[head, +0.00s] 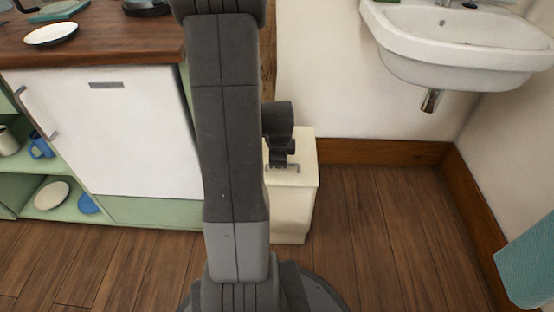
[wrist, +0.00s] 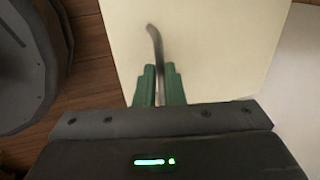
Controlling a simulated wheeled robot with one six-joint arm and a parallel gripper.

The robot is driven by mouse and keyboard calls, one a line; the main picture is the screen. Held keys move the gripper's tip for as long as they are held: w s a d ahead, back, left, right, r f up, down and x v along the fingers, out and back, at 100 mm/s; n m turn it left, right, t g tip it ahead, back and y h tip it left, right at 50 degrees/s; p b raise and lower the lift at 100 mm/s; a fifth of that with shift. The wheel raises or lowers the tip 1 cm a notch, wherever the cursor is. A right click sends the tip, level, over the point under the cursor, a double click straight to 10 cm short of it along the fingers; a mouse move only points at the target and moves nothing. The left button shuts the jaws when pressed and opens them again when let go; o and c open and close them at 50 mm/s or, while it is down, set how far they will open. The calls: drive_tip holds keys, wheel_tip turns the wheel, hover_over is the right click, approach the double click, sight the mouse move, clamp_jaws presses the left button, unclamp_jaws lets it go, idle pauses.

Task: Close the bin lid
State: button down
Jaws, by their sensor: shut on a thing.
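The cream bin (head: 292,215) stands on the floor between the cabinet and the wall, partly hidden behind my arm. Its cream lid (head: 305,147) lies over the top and looks level or close to it; I cannot tell whether a small gap remains at the rim. The lid also fills most of the wrist view (wrist: 220,45). A thin curved grey handle (wrist: 155,38) is on the lid. My gripper (wrist: 160,70) is over the lid with its green fingers shut on this handle. In the head view my gripper (head: 283,162) is small and dark above the lid.
A white cabinet (head: 125,145) with a wooden counter (head: 110,35) and green shelves stands left of the bin. A white washbasin (head: 450,50) hangs on the wall at upper right. The wooden floor (head: 385,225) right of the bin is clear. A teal object (head: 530,260) is at the right edge.

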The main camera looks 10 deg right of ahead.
drive_tip(key=shift+s+a+f, duration=0.2)
drive_tip(key=shift+s+f, duration=0.45)
drive_tip(key=c, duration=1.5)
unclamp_jaws()
drive_tip(key=shift+r, duration=0.25)
drive_tip(key=p+v, duration=0.5)
drive_tip(key=v, duration=0.8)
drive_tip(key=shift+w+r+p, duration=0.1)
drive_tip(key=shift+r+p, duration=0.1)
drive_tip(key=shift+p, duration=0.15)
drive_tip(key=b+x, duration=0.6)
drive_tip(key=x, duration=0.7)
drive_tip(key=shift+w+d+f, duration=0.1)
drive_tip(key=shift+w+f, duration=0.05)
drive_tip(key=shift+f, duration=0.15)
drive_tip(key=shift+r, duration=0.2)
